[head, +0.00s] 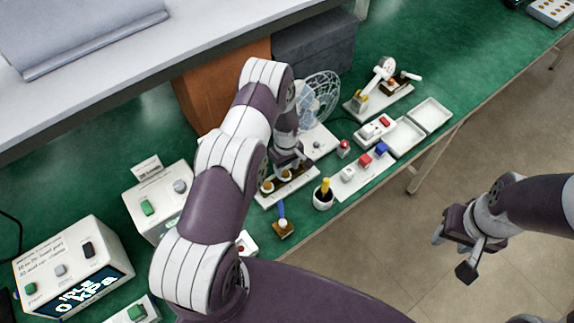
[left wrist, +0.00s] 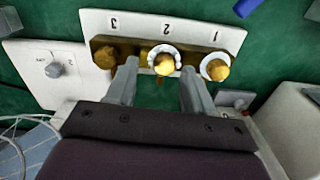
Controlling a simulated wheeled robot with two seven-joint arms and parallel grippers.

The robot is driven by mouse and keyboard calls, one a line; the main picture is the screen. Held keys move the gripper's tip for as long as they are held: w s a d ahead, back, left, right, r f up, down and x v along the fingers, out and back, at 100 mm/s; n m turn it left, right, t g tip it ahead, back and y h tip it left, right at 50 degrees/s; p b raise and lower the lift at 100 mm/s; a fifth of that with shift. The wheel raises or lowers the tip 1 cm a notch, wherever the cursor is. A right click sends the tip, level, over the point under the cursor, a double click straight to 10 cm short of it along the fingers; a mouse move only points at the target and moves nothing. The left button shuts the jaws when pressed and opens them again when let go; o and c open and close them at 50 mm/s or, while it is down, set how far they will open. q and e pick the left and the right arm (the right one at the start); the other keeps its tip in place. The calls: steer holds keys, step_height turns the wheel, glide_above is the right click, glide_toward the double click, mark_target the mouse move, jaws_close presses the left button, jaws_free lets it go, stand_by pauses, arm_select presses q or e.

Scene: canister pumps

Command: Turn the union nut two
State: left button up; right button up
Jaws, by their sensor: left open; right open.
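The white plate (left wrist: 140,22) carries a brass strip with three fittings marked 3, 2 and 1, upside down in the left wrist view. Union nut two (left wrist: 164,62) is the middle brass fitting, with a white ring around it. My left gripper (left wrist: 160,68) is open, one finger on each side of nut two; I cannot tell whether either finger touches it. In the head view my left gripper (head: 288,164) is over the plate and partly hides it. My right gripper (head: 462,256) is open and empty, over the floor off the bench edge.
Fitting three (left wrist: 104,57) and ringed fitting one (left wrist: 216,68) flank nut two closely. A fan (head: 318,92) stands behind my left gripper. A white cup (head: 323,196) and a blue-handled tool (head: 282,222) are nearby. White trays (head: 432,113) lie further right.

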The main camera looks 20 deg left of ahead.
arm_select(q)
steer(key=shift+f, duration=0.45)
steer(key=shift+s+a+f, duration=0.1)
steer(key=shift+s+f, duration=0.15)
steer(key=shift+s, duration=0.2)
steer(key=shift+w, duration=0.1)
steer(key=shift+w+f, duration=0.1)
steer(key=shift+w, duration=0.05)
steer(key=shift+c, duration=1.2)
steer(key=c, duration=0.5)
jaws_close()
arm_select(e)
steer(key=shift+s+a+r, duration=0.2)
steer(key=shift+s+r, duration=0.2)
steer(key=shift+f, duration=0.1)
